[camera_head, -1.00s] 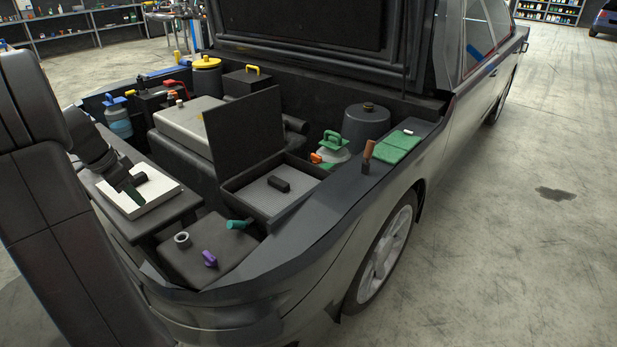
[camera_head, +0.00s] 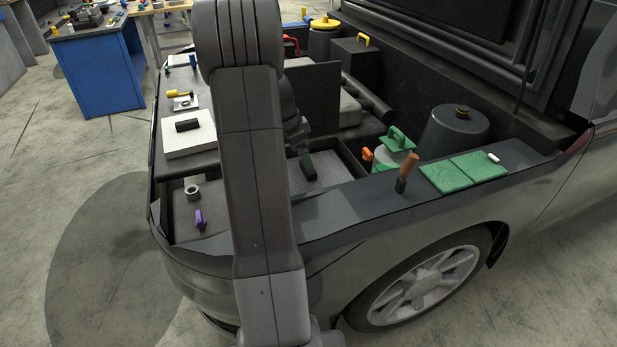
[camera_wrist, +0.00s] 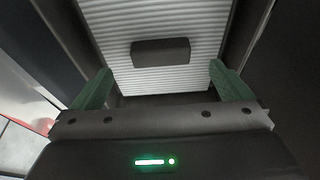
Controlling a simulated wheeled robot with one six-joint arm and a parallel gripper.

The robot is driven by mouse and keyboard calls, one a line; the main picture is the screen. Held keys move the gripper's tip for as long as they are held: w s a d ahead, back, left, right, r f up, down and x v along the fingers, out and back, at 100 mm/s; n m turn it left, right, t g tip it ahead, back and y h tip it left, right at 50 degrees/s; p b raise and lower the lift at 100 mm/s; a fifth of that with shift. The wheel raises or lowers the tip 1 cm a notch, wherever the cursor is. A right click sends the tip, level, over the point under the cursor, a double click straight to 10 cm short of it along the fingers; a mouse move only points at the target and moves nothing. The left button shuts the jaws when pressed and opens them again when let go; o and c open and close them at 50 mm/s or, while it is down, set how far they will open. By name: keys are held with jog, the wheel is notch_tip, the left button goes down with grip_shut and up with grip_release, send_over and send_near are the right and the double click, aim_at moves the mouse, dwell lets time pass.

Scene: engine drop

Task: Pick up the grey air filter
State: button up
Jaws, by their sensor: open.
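The grey air filter (camera_head: 335,172) lies flat in an open black box in the engine bay, partly hidden by my arm in the head view. In the wrist view the ribbed grey filter (camera_wrist: 122,28) fills the middle, with a dark block-shaped handle (camera_wrist: 160,52) on it. My gripper (camera_wrist: 160,84) is open and empty, its green-padded fingers on either side of the picture, with the handle ahead between them. In the head view my gripper (camera_head: 307,164) is over the filter; whether it touches the filter cannot be told.
The box's raised black lid (camera_head: 315,95) stands upright behind the filter. A white filter (camera_head: 178,146) with a black handle lies on the left ledge. A green-handled cap (camera_head: 397,140), an orange-brown handled tool (camera_head: 407,168) and green pads (camera_head: 445,177) are to the right.

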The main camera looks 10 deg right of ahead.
jog(key=x, duration=0.5)
jog(key=shift+d+r, duration=0.1)
